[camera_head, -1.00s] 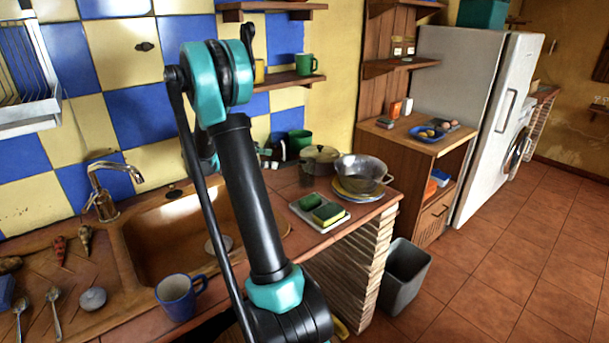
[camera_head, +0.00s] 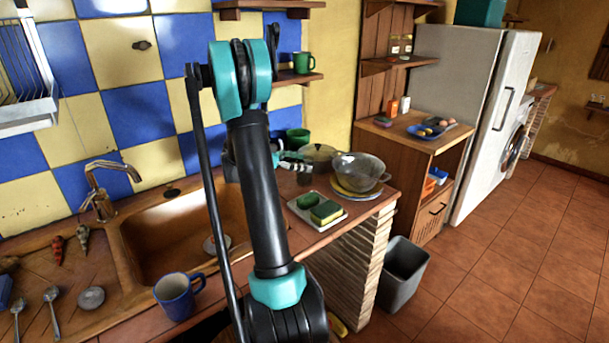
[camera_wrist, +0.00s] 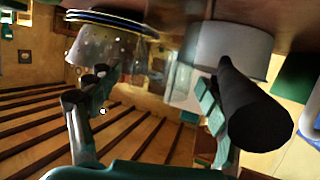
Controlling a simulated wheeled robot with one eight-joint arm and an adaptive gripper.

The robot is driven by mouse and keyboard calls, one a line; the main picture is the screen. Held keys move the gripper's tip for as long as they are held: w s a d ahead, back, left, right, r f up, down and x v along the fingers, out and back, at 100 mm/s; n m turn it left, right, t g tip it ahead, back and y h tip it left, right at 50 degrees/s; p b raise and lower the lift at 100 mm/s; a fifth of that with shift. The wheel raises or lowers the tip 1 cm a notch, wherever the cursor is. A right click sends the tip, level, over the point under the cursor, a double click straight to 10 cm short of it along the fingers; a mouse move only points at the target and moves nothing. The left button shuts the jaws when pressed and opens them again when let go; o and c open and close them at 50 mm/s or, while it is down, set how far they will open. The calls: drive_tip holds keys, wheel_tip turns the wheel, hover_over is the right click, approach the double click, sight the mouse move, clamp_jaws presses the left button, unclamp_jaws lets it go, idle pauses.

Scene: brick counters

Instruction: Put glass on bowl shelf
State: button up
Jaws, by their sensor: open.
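My gripper (camera_head: 292,160) shows partly behind my own arm in the head view, low over the counter just left of the pot. In the wrist view its two fingers (camera_wrist: 148,105) are apart. A clear, see-through shape that looks like the glass (camera_wrist: 183,85) stands beside the pot, near the right finger; I cannot tell whether it touches. The glass is not clear in the head view. Wooden wall shelves show above the counter: one with a green mug (camera_head: 304,62) and one with jars (camera_head: 398,63). I see no bowl on them, so I cannot tell which is the bowl shelf.
The pot (camera_head: 320,154) and a metal colander (camera_head: 358,172) on plates stand close to my gripper. A sponge tray (camera_head: 317,211) lies in front. The sink (camera_head: 175,235) and a blue mug (camera_head: 178,295) are to the left. A bin (camera_head: 403,275) stands on the floor.

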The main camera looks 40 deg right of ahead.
drive_tip(key=shift+s+d+f, duration=0.15)
drive_tip(key=shift+d, duration=0.4)
drive_tip(key=shift+c, duration=0.4)
drive_tip(key=c, duration=1.4)
